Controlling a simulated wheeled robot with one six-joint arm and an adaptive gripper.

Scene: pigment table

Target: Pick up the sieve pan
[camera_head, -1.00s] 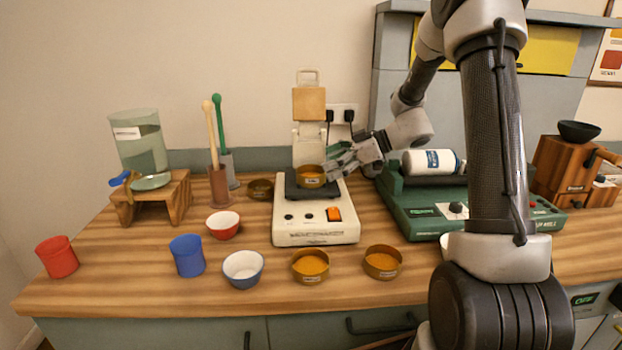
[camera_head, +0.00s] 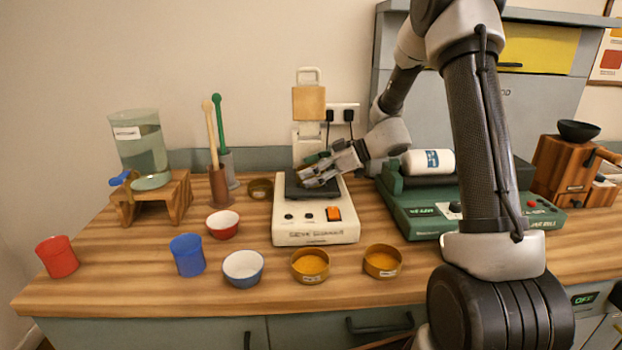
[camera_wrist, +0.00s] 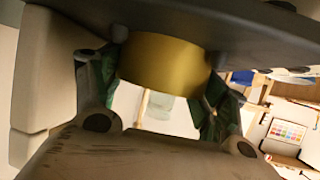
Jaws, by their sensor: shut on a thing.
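The sieve pan is a small round brass pan (camera_wrist: 165,66), between the two green-padded fingers in the wrist view. In the head view it is almost wholly hidden behind my gripper (camera_head: 312,176). My gripper is shut on the pan, reaching in from the right over the dark plate (camera_head: 326,190) of the white sieve machine (camera_head: 318,230). In the wrist view the pan's edge lies against or very close to the dark plate; I cannot tell whether there is a gap.

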